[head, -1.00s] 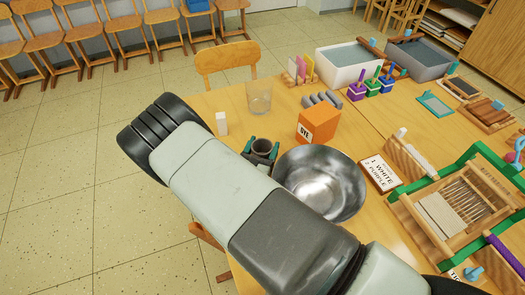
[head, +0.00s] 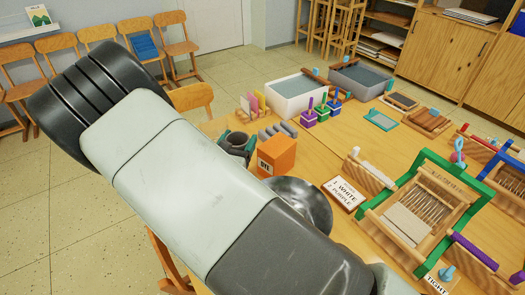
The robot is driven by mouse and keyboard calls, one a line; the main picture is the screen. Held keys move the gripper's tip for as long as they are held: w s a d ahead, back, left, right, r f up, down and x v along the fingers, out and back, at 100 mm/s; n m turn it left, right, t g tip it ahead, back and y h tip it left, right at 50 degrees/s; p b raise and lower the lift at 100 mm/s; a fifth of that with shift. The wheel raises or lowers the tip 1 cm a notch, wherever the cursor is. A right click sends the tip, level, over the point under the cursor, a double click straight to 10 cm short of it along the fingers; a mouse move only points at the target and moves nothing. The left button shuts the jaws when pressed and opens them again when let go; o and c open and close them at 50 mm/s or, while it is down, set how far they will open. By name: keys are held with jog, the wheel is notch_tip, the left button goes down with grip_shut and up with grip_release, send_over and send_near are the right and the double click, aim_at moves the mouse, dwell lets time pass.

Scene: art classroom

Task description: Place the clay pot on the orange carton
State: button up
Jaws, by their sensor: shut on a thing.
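The clay pot (head: 237,138) is dark grey and small. It shows just past the edge of my arm, upright as far as I can tell. My gripper (head: 238,144) has teal fingers on either side of the pot and is shut on it. The orange carton (head: 279,154), marked "DYE", stands on the table immediately right of the pot in the picture. My arm hides the pot's lower left surroundings.
A label card (head: 344,192), a green-framed loom (head: 425,205), coloured peg stands (head: 322,108) and a white tub (head: 300,95) stand farther right and back.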

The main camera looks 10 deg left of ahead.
jog(key=w+d+r+m+g+h, duration=0.25)
jog(key=w+d+r+h, duration=0.25)
jog(key=w+d+r, duration=0.35)
jog(key=m, duration=0.1)
send_over(278, 143)
jog(key=shift+t, duration=0.45)
jog(key=shift+f, duration=5)
jog(key=shift+f, duration=0.1)
jog(key=o, duration=1.1)
jog(key=shift+f, duration=0.1)
jog(key=shift+o, duration=0.2)
